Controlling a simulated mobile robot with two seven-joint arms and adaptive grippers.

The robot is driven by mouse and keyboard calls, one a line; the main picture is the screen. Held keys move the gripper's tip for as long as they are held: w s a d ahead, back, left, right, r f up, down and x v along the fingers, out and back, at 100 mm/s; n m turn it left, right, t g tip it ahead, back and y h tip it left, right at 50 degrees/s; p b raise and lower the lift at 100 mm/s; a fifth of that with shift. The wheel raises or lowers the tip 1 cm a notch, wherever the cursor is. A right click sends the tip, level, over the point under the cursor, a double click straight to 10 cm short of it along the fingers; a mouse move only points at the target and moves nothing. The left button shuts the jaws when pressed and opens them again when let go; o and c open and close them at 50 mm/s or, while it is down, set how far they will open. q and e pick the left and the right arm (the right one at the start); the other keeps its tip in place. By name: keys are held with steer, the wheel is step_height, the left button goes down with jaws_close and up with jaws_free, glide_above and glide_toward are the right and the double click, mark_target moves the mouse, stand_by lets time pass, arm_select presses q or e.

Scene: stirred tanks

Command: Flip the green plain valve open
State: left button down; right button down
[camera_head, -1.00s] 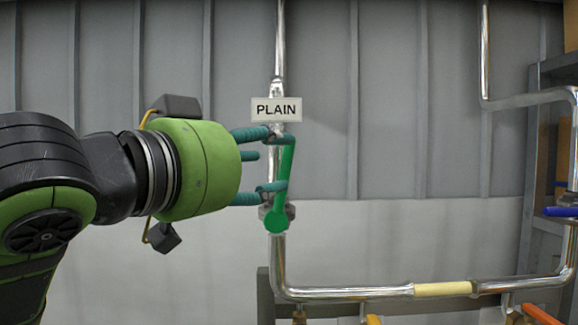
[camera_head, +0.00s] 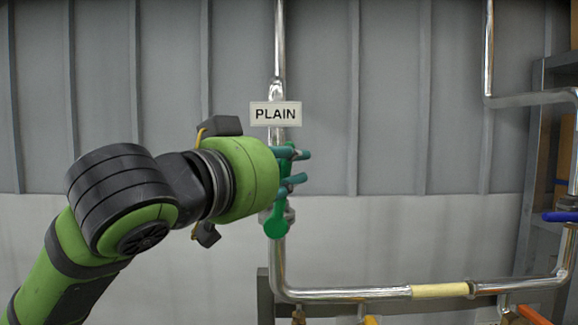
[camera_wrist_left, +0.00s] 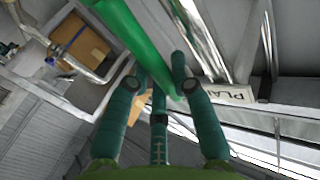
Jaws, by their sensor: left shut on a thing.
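The green valve handle (camera_head: 277,224) is on the vertical steel pipe, below the white PLAIN sign (camera_head: 275,114). It stands roughly upright along the pipe. Its round lower end shows, while its upper part is partly hidden by my fingers. My left gripper (camera_head: 303,168) reaches in from the left and is shut on the handle, with its teal fingers around it. In the left wrist view the handle (camera_wrist_left: 140,35) runs as a long green bar past my fingertips (camera_wrist_left: 160,88). The sign (camera_wrist_left: 232,93) shows there at the right. My right gripper is not in view.
The steel pipe (camera_head: 278,262) bends right into a horizontal run with a cream band (camera_head: 440,290). A blue handle (camera_head: 560,217) and an orange one (camera_head: 533,315) are at the right. A grey ribbed wall (camera_head: 420,160) stands behind. The space right of my fingers is clear.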

arm_select(q)
steer(key=shift+f+b, duration=0.15)
steer(key=shift+b, duration=0.2)
steer(key=shift+a+f+n+t+h+b, duration=0.1)
steer(key=shift+a+n+t+h+b, duration=0.35)
steer(key=shift+b, duration=0.7)
steer(key=shift+a+r+n+b, duration=0.2)
steer(key=shift+a+n+b, duration=0.1)
steer(key=shift+n+b, duration=0.15)
steer(key=shift+r, duration=0.15)
steer(key=c, duration=1)
jaws_free()
steer(key=shift+c, duration=0.2)
steer(key=shift+a, duration=0.1)
steer(key=shift+s, duration=0.1)
steer(key=v, duration=1.2)
